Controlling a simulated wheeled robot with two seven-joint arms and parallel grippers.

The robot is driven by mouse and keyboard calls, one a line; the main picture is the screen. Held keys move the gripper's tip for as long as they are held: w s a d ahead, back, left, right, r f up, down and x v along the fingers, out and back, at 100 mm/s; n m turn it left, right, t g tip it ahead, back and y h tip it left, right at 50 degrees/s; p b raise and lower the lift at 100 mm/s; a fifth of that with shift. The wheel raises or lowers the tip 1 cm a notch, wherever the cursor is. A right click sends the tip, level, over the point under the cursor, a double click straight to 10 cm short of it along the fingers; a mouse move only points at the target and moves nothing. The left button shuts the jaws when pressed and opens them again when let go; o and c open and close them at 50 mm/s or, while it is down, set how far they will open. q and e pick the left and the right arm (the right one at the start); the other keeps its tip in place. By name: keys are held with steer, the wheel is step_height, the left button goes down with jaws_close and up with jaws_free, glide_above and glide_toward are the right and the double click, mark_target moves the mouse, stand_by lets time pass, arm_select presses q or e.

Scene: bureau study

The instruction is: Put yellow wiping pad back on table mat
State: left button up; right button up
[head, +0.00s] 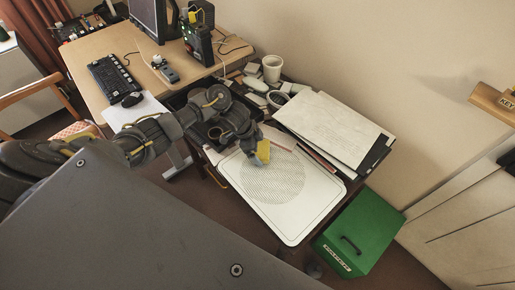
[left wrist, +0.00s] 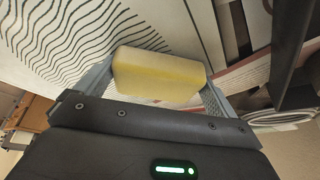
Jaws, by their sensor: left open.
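The yellow wiping pad (head: 264,151) is at the far part of the white table mat (head: 292,225), which has a dark border line and a round wavy pattern. My left gripper (head: 257,152) points down over the mat, right at the pad, and hides part of it. In the left wrist view, the pad (left wrist: 160,76) lies between the two fingers of the open gripper (left wrist: 156,82), with the mat's wavy lines (left wrist: 75,35) behind it. I cannot tell whether the pad touches the mat. My right gripper is not in view.
Papers or boards (head: 332,128) lie stacked right of the mat. White cups (head: 272,68) and small pale blocks stand behind it. A green box (head: 360,232) is on the floor at the right. A desk with a keyboard (head: 112,77) is at the back left.

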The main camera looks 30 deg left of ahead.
arm_select(q)
steer(key=shift+s+d+f, duration=0.25)
steer(key=shift+s+f, duration=0.3)
steer(key=shift+f, duration=0.1)
steer(key=shift+w+r, duration=0.1)
steer(key=shift+r, duration=0.35)
steer(key=w+p+v, duration=0.1)
steer(key=p+v, duration=0.1)
steer(key=v, duration=1)
steer(key=shift+a+r, duration=0.2)
steer(key=shift+r, duration=0.15)
